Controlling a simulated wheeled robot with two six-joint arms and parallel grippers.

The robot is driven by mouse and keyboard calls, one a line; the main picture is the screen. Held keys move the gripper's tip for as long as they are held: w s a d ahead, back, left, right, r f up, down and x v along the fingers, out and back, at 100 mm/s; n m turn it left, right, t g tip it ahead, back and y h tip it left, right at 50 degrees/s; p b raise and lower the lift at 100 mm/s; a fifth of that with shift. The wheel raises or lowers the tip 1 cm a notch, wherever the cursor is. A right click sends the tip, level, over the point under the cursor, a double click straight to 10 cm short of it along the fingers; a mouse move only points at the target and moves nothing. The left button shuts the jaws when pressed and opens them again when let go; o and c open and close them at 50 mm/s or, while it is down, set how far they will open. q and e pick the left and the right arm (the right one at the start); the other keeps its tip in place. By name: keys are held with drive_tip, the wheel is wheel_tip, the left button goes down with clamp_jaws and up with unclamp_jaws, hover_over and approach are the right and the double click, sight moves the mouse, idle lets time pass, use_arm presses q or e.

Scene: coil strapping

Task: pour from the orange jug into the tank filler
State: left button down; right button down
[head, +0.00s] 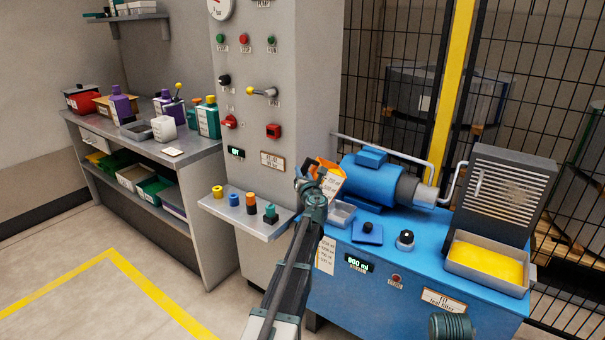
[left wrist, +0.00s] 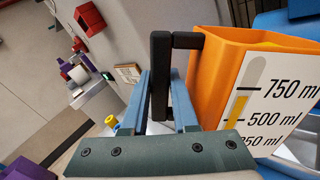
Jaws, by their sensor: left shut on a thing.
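The orange jug (head: 325,168) is in front of the grey control column, at the left end of the blue machine. In the left wrist view the jug (left wrist: 215,75) stands at the right, with a black handle and a white scale; an orange-yellow bar on it reaches about 500 ml. My left gripper (head: 309,183) is shut on that handle, its blue fingers (left wrist: 170,95) on either side. A small grey open box (head: 342,213) sits on the machine's near left corner, just below the jug. I cannot tell whether this is the tank filler. My right gripper's fingers do not show.
The blue machine (head: 400,270) carries a motor (head: 375,180), a black knob (head: 405,239), a yellow-filled tray (head: 487,264) and an 800 ml display (head: 360,264). A small shelf (head: 235,217) with coloured pegs juts from the column. A mesh fence (head: 400,60) stands behind.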

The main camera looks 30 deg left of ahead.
use_arm(q)
drive_tip(key=shift+r, duration=0.15)
drive_tip(key=shift+r+m+p, duration=0.25)
drive_tip(key=shift+m+p, duration=0.15)
drive_tip(key=shift+m, duration=0.1)
drive_tip(key=shift+d, duration=0.1)
drive_tip(key=shift+w+r, duration=0.1)
drive_tip(key=shift+d+r+m+p, duration=0.1)
drive_tip(key=shift+r+m+p, duration=0.15)
drive_tip(key=shift+m, duration=0.35)
drive_tip(key=shift+w+r+m, duration=0.1)
drive_tip(key=shift+r+m, duration=0.05)
drive_tip(key=shift+m, duration=0.25)
drive_tip(key=shift+d, duration=0.1)
drive_tip(key=shift+r+m+p, duration=0.1)
drive_tip(key=shift+m+p, duration=0.25)
drive_tip(key=shift+m, duration=0.15)
